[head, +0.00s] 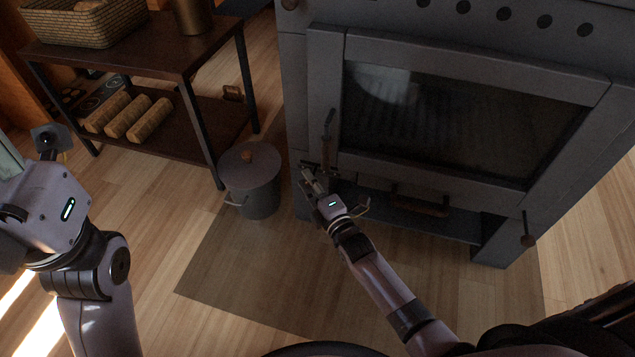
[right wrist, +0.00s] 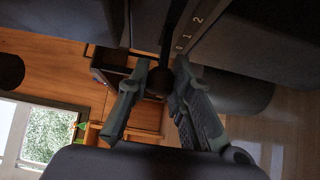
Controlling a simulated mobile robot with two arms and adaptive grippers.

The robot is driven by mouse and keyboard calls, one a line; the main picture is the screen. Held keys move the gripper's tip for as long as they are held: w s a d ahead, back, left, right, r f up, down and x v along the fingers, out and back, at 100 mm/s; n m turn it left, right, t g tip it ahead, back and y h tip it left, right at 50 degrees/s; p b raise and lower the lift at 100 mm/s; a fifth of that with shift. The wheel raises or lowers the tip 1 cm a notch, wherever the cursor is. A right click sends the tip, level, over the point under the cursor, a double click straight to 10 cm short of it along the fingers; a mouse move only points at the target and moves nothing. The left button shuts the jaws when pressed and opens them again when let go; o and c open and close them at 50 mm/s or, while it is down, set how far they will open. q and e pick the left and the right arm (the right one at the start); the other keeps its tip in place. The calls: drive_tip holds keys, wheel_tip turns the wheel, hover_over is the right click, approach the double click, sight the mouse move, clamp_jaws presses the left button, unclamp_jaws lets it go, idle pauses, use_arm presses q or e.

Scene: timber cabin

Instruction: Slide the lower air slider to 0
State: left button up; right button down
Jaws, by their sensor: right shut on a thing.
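The grey stove (head: 312,95) stands at the upper right of the head view. My right gripper (head: 310,178) is at its lower left front, below the door's upright handle (head: 327,130). In the right wrist view, the gripper (right wrist: 163,66) is shut on the dark rounded slider knob (right wrist: 158,84) between its fingers. A scale (right wrist: 189,33) marked 0, 1, 2 runs beside it, with 0 nearest the fingers. The exact slider setting is hard to tell. My left arm is at the left of the head view; its finger state is unclear.
A lidded grey bucket (head: 250,180) stands on the floor just left of my right gripper. A dark shelf table (head: 110,50) with a basket (head: 85,22) and logs (head: 127,117) is farther left. Floor in front of the stove is clear.

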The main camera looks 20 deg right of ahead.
drive_tip(key=w+a, duration=0.1)
drive_tip(key=a, duration=0.1)
drive_tip(key=w+a, duration=0.1)
drive_tip(key=shift+w+a, duration=0.2)
drive_tip(key=shift+a, duration=0.15)
drive_tip(key=c, duration=1.9)
unclamp_jaws()
drive_tip(key=o, duration=0.4)
drive_tip(key=shift+w+a, duration=0.1)
drive_tip(key=shift+o, duration=0.4)
drive_tip(key=s+d, duration=0.2)
drive_tip(key=s, duration=1)
drive_tip(key=shift+d, duration=0.2)
